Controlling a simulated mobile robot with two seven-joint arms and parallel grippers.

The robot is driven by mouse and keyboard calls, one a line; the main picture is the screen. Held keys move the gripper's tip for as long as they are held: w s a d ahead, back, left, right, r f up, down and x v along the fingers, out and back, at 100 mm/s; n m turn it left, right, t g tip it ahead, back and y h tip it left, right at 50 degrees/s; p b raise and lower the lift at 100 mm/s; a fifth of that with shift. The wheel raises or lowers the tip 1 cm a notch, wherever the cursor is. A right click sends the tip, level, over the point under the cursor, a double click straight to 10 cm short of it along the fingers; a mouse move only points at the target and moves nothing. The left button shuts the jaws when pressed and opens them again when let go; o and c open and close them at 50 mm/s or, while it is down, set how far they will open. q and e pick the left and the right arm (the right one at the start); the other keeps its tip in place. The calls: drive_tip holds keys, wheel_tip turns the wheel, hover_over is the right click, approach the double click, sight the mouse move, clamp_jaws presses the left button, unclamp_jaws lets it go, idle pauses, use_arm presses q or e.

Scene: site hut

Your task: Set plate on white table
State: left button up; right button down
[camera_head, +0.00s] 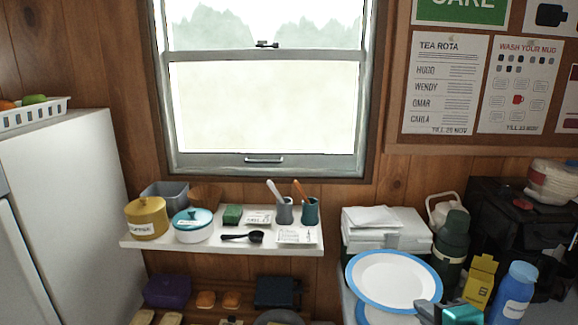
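A white plate with a blue rim (390,279) is at the lower right, over the pale counter top (349,302). A second blue-rimmed plate (380,317) shows partly below it, cut by the bottom edge. My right gripper (427,308) is at the upper plate's near right rim and appears shut on it; the fingertips are small and partly cut off. The upper plate seems raised above the lower one. My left gripper is not in view. I cannot tell whether a white table is in view.
Behind the plate stands a white box with papers (388,233). A dark green flask (451,247), a yellow carton (480,281) and a blue bottle (513,296) crowd the right. A white wall shelf (270,246) holds pots and cups. A white fridge (70,215) stands left.

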drive_tip(key=s+a+r+m+h, duration=0.1)
drive_tip(key=s+a+r, duration=0.1)
drive_tip(key=s+a, duration=0.2)
drive_tip(key=shift+s+a, duration=0.25)
drive_tip(key=shift+a, duration=0.4)
drive_tip(key=shift+r, duration=0.15)
